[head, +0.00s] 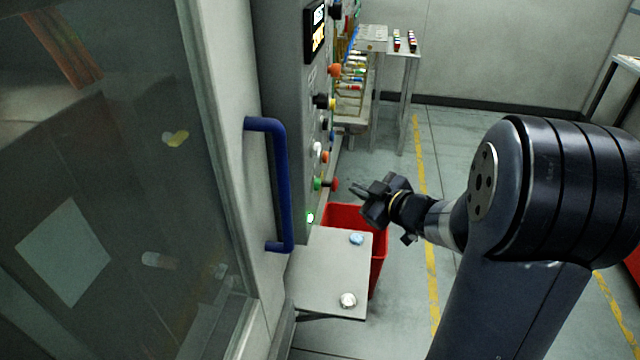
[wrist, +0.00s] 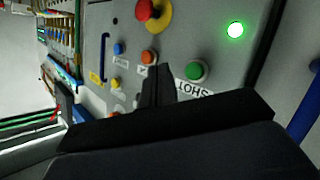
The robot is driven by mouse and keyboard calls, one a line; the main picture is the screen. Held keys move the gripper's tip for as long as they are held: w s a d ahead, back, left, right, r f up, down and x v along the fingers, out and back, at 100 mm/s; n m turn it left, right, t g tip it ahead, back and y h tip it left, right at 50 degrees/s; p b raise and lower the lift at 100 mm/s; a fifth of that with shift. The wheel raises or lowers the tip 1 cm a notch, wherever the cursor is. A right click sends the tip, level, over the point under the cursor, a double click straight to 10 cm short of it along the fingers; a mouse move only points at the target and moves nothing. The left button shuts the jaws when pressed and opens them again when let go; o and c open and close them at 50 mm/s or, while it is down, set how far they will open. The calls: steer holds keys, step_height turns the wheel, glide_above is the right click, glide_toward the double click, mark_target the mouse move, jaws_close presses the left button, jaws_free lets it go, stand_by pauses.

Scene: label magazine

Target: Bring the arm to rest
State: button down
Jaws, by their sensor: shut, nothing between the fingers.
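My gripper (head: 366,191) is out in front of the grey control panel in the head view, above a red bin. Its fingers are together and hold nothing. In the wrist view my gripper (wrist: 158,75) points at the panel (wrist: 185,40), its fingertips between an orange button (wrist: 149,57) and a green button (wrist: 196,70). I cannot tell whether the tips touch the panel. My arm reaches in from the right of the head view, bent at a large dark joint.
A blue door handle (head: 285,185) stands out left of the panel. A small grey shelf (head: 325,275) holds two small round items. The red bin (head: 378,262) is behind it. A green lamp (wrist: 235,30) is lit. Tables stand at the back; open floor lies beyond my arm.

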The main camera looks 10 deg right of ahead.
stand_by(0.3)
steer(key=shift+s+d, duration=0.3)
steer(key=shift+d, duration=0.6)
steer(key=shift+s+d, duration=0.3)
steer(key=shift+d, duration=0.6)
steer(key=shift+a, duration=0.1)
